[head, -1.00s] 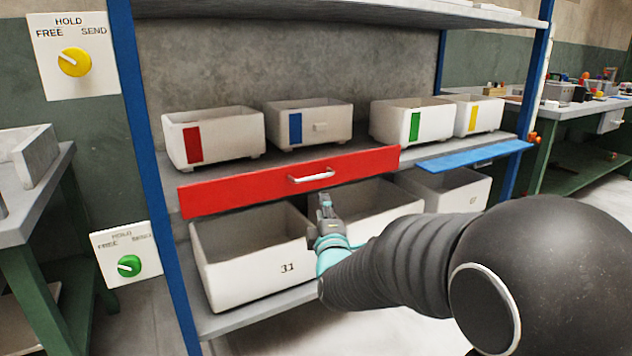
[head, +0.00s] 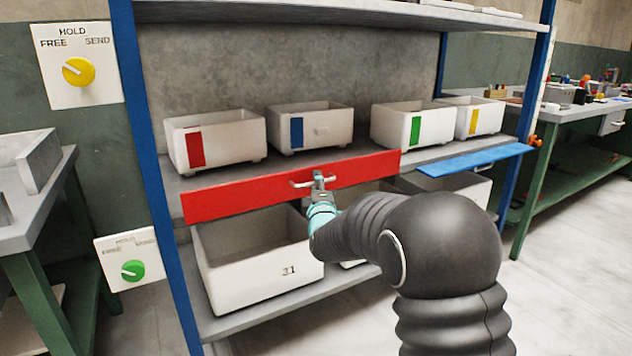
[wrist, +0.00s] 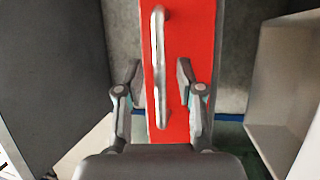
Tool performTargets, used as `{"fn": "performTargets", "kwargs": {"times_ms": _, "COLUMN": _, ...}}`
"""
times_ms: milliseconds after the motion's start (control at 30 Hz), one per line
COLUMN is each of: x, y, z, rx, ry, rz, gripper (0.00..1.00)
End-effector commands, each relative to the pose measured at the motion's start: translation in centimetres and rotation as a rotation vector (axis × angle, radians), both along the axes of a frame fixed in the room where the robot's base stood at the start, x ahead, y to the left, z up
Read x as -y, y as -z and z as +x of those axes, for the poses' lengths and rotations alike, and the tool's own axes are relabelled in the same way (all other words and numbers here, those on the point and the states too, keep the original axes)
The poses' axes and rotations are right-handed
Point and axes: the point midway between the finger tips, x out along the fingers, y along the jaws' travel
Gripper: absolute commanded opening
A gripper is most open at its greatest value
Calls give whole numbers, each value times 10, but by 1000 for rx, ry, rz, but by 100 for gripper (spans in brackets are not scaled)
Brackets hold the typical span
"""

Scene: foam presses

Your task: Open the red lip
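The red lip (head: 240,194) is a long red board along the front edge of the middle shelf, hanging upright. A silver bar handle (head: 299,184) is fixed at its middle. My gripper (head: 319,177) is in front of the handle in the head view and hides part of it. In the wrist view the red lip (wrist: 190,30) runs up the picture with the handle (wrist: 158,45) on it. My gripper (wrist: 157,75) is open there, with one finger on each side of the bar and gaps between. I cannot tell whether the bar lies at fingertip depth.
Bins with red (head: 216,136), blue, green and yellow marks stand on the shelf above the lip. A large white bin (head: 255,272) sits below. A blue lip (head: 472,160) juts out to the right. A blue post (head: 160,190) stands left, beside two dial panels.

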Motion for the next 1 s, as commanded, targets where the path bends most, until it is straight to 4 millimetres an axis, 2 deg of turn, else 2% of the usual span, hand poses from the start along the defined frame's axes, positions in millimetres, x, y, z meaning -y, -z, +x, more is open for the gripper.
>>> {"fn": "performTargets", "kwargs": {"times_ms": 133, "x": -1, "y": -1, "z": 7, "rx": 0, "ry": 0, "rz": 0, "gripper": 37}}
{"fn": "performTargets", "kwargs": {"times_ms": 400, "x": -1, "y": -1, "z": 7, "rx": 0, "ry": 0, "rz": 0, "gripper": 37}}
{"fn": "performTargets", "kwargs": {"times_ms": 533, "x": -1, "y": -1, "z": 7, "rx": 0, "ry": 0, "rz": 0, "gripper": 5}}
{"fn": "performTargets", "kwargs": {"times_ms": 567, "x": -1, "y": -1, "z": 7, "rx": 0, "ry": 0, "rz": 0, "gripper": 0}}
{"fn": "performTargets", "kwargs": {"times_ms": 1000, "x": -1, "y": 2, "z": 7, "rx": 10, "ry": 0, "rz": 6, "gripper": 0}}
